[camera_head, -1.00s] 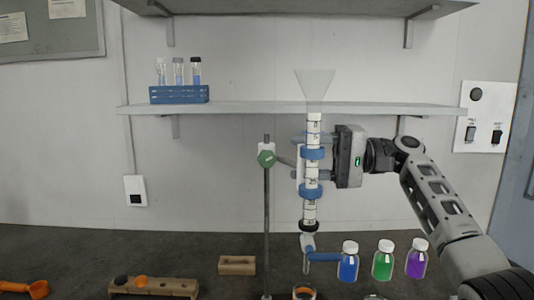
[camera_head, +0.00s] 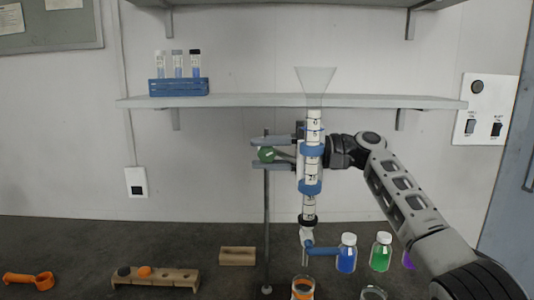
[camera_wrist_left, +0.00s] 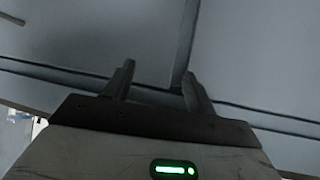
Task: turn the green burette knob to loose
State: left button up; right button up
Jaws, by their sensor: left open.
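The green knob (camera_head: 266,154) sits on the clamp at the top of a thin upright stand rod, left of the burette (camera_head: 312,165). The burette is upright, with blue rings and a clear funnel on top. My right gripper (camera_head: 264,152) reaches in from the right past the burette. One finger is above the knob and one below, both seemingly against it. The burette hides part of the gripper. My left gripper (camera_wrist_left: 155,85) shows only in the left wrist view, open and empty, facing plain pale panels.
Blue (camera_head: 346,254) and green (camera_head: 381,252) bottles stand right of the burette; a purple one is mostly behind my right arm. An orange-rimmed jar (camera_head: 302,290) is below the tip. A shelf (camera_head: 230,102) with a blue tube rack (camera_head: 179,87) is above.

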jog(key=shift+r+h+p, duration=0.25)
jog(key=shift+h+p, duration=0.15)
jog(key=shift+p, duration=0.15)
jog(key=shift+h+p, duration=0.3)
jog(key=shift+f, duration=0.25)
jog(key=o, duration=0.9)
pick_arm(q)
jog(key=shift+s+a+r, duration=0.15)
jog(key=shift+s+r, duration=0.05)
jog(key=shift+r, duration=0.1)
jog(key=shift+w+d+f+b, duration=0.3)
jog(key=shift+f+b, duration=0.2)
jog(key=shift+b, duration=1)
pick_arm(e)
jog(key=shift+d+r, duration=0.4)
jog(key=shift+d, duration=2.25)
jog(key=shift+d+r, duration=0.4)
jog(key=shift+d, duration=2.2)
jog(key=shift+d+r, duration=0.4)
jog(key=shift+d, duration=2.25)
